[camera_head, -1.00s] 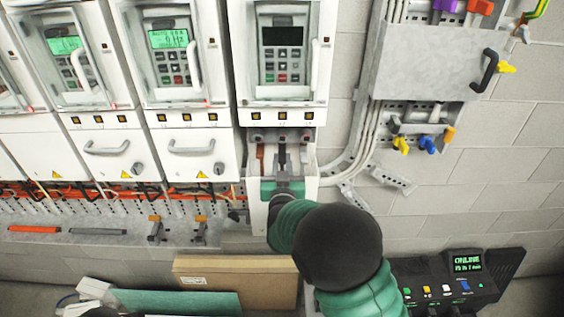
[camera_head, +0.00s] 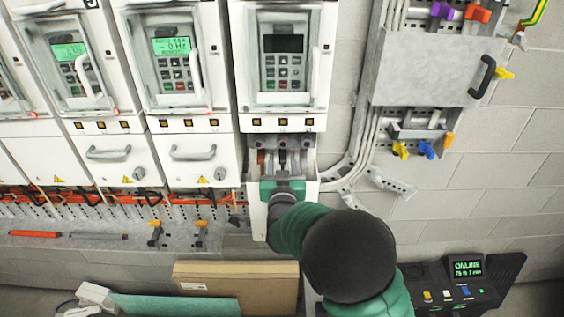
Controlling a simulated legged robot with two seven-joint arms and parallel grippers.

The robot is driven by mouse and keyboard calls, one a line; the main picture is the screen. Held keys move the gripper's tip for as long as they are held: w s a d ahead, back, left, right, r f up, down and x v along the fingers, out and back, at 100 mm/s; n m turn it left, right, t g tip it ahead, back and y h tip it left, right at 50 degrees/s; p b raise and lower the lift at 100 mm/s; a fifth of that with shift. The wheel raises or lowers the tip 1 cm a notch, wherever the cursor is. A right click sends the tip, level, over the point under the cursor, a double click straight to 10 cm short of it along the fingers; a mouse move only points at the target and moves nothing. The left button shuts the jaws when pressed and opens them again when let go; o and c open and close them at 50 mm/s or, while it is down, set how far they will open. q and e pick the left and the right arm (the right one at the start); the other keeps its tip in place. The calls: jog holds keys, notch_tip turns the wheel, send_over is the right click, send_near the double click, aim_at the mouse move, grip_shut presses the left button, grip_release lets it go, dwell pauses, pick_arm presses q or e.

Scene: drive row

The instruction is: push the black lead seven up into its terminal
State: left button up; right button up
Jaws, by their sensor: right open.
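The right drive (camera_head: 283,60) has a dark screen, and its lower terminal bay (camera_head: 265,160) is open. My right gripper (camera_head: 282,172) is inside the front of this bay, pointing up at the terminals, with its green and black body across the opening. It is open. A dark lead or finger shows between the gripper and the terminal row (camera_head: 284,140), and I cannot tell which it is. A brown-orange strip shows at the bay's left. The black lead seven cannot be made out for certain. My left gripper is not in view.
Two drives with lit green screens (camera_head: 171,46) stand to the left. Grey conduits (camera_head: 350,160) run close on the bay's right. A cardboard box (camera_head: 240,283) lies below, and a console reading ONLINE (camera_head: 467,268) stands at the lower right.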

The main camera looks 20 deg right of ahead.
jog(key=shift+f, duration=0.1)
jog(key=shift+s+a+f, duration=0.1)
jog(key=shift+s, duration=0.1)
jog(key=b+v, duration=0.4)
jog(key=v, duration=1.2)
jog(key=shift+b, duration=0.3)
jog(key=shift+s, duration=0.15)
jog(key=s+f+n+g+y+b, duration=0.2)
jog(key=f+g+y, duration=0.15)
jog(key=f, duration=0.65)
jog(key=s+f+n+g+y+b, duration=0.1)
jog(key=s+f+g+y+b, duration=0.3)
jog(key=f, duration=0.7)
jog(key=s+d+f+g+h, duration=0.2)
jog(key=s+d+f+g, duration=0.3)
jog(key=s, duration=0.4)
jog(key=shift+s+d+f+g, duration=0.3)
jog(key=shift+f+g, duration=0.35)
jog(key=shift+g, duration=0.5)
